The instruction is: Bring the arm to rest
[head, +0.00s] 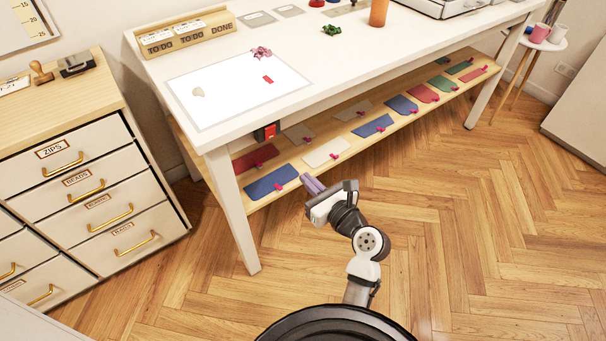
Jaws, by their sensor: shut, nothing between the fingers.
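My arm rises from my base at the bottom of the head view and bends up and left. My gripper (313,184) is shut and empty. Its fingers appear close together and point up and left, in front of the table's lower shelf. In the picture the fingertips lie just right of a blue folded cloth (271,182) on that shelf. I cannot tell whether they touch the shelf or anything on it.
A white table (400,55) stands ahead, with a wooden lower shelf (372,142) of folded cloths. A drawer cabinet (100,135) stands left. A stool (544,43) stands far right. Wooden floor (480,230) lies open to the right.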

